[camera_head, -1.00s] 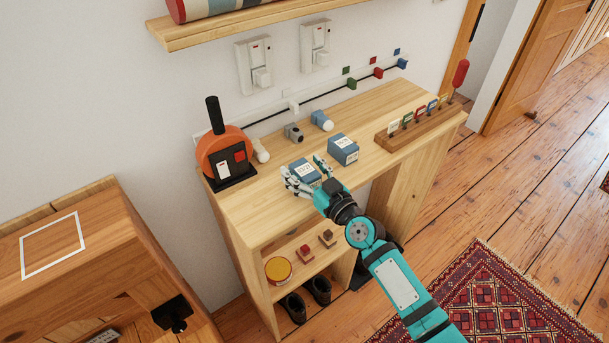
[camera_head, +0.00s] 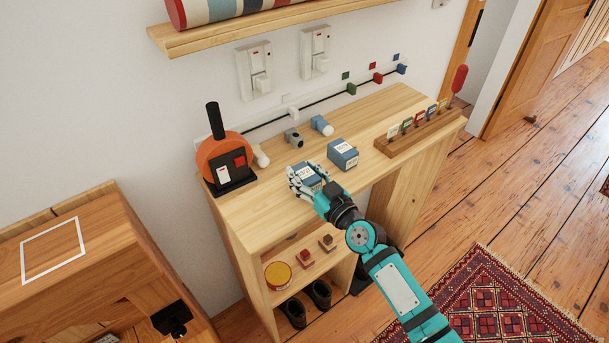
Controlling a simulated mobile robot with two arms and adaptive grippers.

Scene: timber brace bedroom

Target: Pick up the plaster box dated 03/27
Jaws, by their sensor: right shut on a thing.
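Two small blue boxes with white labels are on the wooden shelf unit's top (camera_head: 262,212). My right gripper (camera_head: 306,180) is shut around the left blue box (camera_head: 309,176), with fingers on both sides of it. Its label shows between the fingers, but the date is too small to read. The right blue box (camera_head: 342,154) stands free just beyond the gripper, and its date is also unreadable. I cannot tell whether the held box is lifted off the top. My left gripper is not in view.
An orange device with a black handle (camera_head: 223,160) stands at the left end. Small cylinders (camera_head: 293,137) lie behind the boxes. A wooden rack with coloured tags (camera_head: 420,132) is at the right. Lower shelves hold a yellow-topped tin (camera_head: 278,274) and shoes.

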